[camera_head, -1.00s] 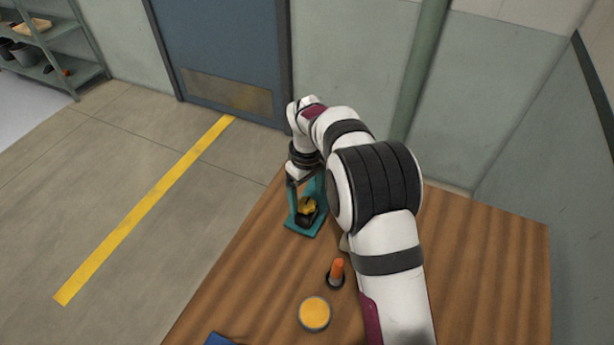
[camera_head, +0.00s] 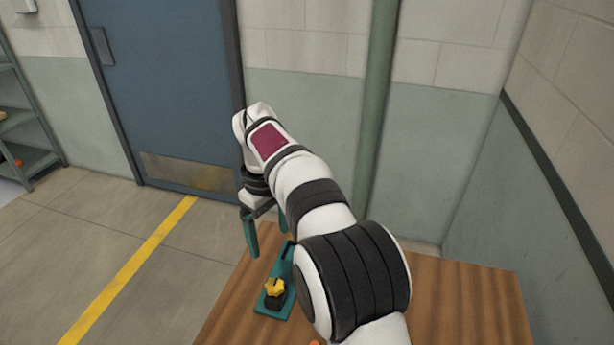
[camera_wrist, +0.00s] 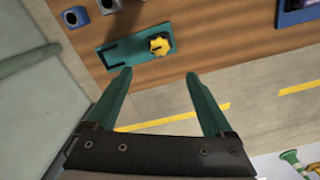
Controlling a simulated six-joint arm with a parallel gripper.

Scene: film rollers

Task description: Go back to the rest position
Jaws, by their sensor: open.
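My gripper (camera_head: 266,240) has two teal fingers and is open and empty, raised at the table's far left edge. In the wrist view my gripper (camera_wrist: 158,74) shows its fingers spread wide with nothing between them. A teal plate (camera_head: 287,259) lies on the table below it, also seen in the wrist view (camera_wrist: 121,53). A yellow lobed knob on a black base (camera_head: 275,287) sits at the plate's near end. The knob (camera_wrist: 159,45) is apart from the fingers.
The wooden table (camera_head: 460,300) has free room at right. Blue-grey blocks with holes (camera_wrist: 75,17) stand near the plate. A green pipe (camera_head: 377,110) and wall are behind my arm. A blue door (camera_head: 165,85) is at left. Colourful objects (camera_wrist: 294,160) lie low right in the wrist view.

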